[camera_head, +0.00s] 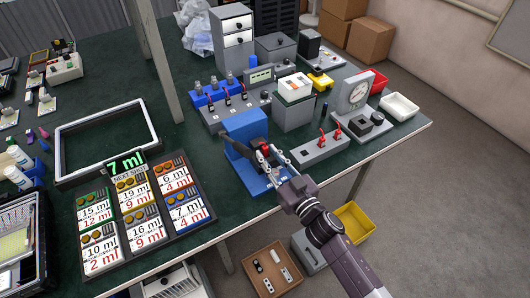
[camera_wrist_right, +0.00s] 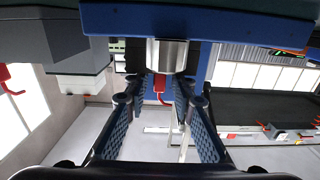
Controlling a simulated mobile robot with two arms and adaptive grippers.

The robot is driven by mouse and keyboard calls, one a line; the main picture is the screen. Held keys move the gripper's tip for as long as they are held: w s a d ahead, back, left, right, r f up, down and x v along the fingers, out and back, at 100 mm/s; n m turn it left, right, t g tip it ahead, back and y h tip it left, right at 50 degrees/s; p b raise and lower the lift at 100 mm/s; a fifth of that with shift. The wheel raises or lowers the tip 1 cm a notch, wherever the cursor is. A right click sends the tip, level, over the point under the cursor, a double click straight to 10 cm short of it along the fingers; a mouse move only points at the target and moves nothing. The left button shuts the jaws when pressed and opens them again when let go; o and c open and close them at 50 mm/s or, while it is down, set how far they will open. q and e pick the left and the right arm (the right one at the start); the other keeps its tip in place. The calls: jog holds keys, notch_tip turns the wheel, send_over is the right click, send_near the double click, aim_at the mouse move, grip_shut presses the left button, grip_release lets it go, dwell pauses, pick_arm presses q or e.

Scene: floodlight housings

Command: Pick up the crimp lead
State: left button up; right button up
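A small red piece (camera_head: 264,147), which may be the crimp lead, sits at the front of a blue bench press (camera_head: 246,127). It also shows in the wrist view as a red piece (camera_wrist_right: 159,83) below a silver cylinder (camera_wrist_right: 167,55). My right gripper (camera_head: 269,157) is at the press, with its fingertips close around the red piece. In the wrist view my right gripper (camera_wrist_right: 160,92) has its fingers apart, with gaps on both sides of the red piece. Contact is not visible. My left gripper is out of view.
A grey box with red levers (camera_head: 320,146) stands right of the press. A gauge stand (camera_head: 355,92) and white tray (camera_head: 399,106) are farther right. A yellow bin (camera_head: 355,221) is below the table edge.

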grip_shut()
jog(key=shift+r, duration=0.1)
